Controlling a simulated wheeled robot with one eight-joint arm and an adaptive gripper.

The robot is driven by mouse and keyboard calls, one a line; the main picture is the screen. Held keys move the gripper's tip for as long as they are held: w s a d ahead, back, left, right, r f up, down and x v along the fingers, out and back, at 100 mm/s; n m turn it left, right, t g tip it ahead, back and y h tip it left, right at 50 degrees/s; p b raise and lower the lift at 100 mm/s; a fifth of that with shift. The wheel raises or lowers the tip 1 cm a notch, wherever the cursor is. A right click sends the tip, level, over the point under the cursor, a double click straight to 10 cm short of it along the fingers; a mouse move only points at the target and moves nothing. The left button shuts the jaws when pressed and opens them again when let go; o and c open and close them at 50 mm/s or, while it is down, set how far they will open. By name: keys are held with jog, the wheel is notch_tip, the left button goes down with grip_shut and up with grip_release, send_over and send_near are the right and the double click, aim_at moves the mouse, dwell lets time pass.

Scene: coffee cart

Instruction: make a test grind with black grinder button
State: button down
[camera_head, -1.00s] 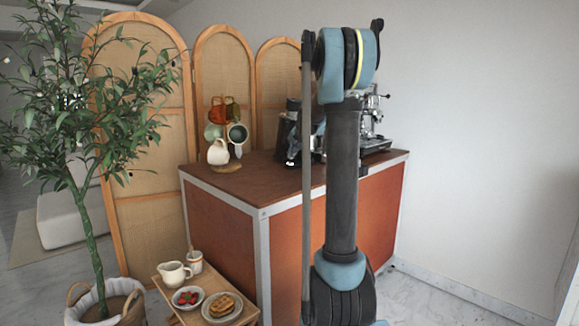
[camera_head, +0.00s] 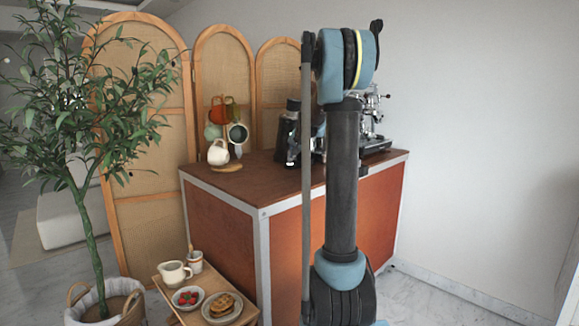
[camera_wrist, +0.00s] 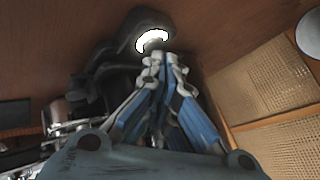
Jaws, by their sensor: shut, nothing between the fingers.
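The black grinder (camera_head: 286,138) stands on the brown counter, left of my upright arm and partly hidden by it in the head view. In the wrist view, its dark body (camera_wrist: 112,72) is left of my fingers. A bright white lit ring (camera_wrist: 152,40), which looks like the grinder button, shows on a dark rounded part. My gripper (camera_wrist: 163,62) is shut and empty, its blue fingers together. The tips are right at the lower edge of the ring; I cannot tell if they touch it. In the head view my gripper is not clearly visible.
A silver espresso machine (camera_head: 372,125) stands right of the grinder. A mug stand (camera_head: 226,167) with several mugs is at the counter's left. A small wooden table with a jug (camera_head: 174,273) and plates is in front. A potted tree (camera_head: 88,215) stands left.

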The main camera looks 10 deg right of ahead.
jog(key=shift+f, duration=0.4)
dwell(0.4)
jog(key=shift+r, duration=0.9)
jog(key=shift+r, duration=2.5)
